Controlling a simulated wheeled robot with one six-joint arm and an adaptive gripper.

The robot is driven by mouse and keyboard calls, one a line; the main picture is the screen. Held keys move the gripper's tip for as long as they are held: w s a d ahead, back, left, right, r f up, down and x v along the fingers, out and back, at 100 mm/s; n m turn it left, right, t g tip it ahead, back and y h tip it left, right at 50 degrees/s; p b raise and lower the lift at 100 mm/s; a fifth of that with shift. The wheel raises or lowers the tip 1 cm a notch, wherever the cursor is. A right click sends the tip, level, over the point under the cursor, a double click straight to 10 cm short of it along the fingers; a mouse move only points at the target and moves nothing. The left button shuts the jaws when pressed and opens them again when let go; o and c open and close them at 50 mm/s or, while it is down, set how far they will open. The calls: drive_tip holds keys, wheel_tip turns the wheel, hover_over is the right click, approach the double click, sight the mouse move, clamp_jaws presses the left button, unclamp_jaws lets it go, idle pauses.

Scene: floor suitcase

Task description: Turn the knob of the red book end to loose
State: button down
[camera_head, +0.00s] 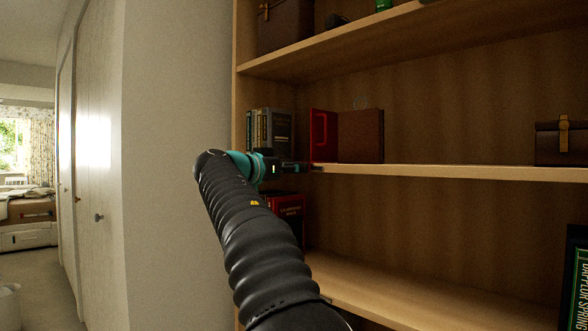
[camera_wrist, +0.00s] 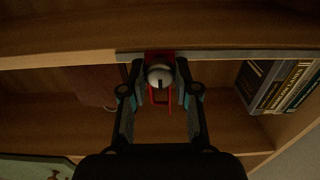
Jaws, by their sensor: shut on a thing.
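The red book end (camera_head: 323,135) stands upright on the middle shelf in the head view, with a brown book or panel (camera_head: 360,136) to its right. In the wrist view part of the red book end (camera_wrist: 160,101) shows between my fingers. Its round, pale silver knob (camera_wrist: 160,76) has a short dark mark that looks roughly upright in the picture. My gripper (camera_wrist: 160,72) is shut on the knob, one finger on each side. In the head view my gripper (camera_head: 301,167) reaches the shelf's front edge at the book end's base; the knob is hidden there.
Several dark books (camera_head: 270,130) stand left of the book end, and also show at right in the wrist view (camera_wrist: 276,86). A red book (camera_head: 290,207) is on the shelf below. The middle shelf (camera_head: 450,172) is clear up to a brown box (camera_head: 561,145) at right.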

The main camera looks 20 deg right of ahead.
drive_tip(key=shift+n, duration=0.3)
drive_tip(key=shift+n+p, duration=1.5)
drive_tip(key=shift+n, duration=7.1)
drive_tip(key=c, duration=0.9)
unclamp_jaws()
drive_tip(key=shift+o, duration=0.2)
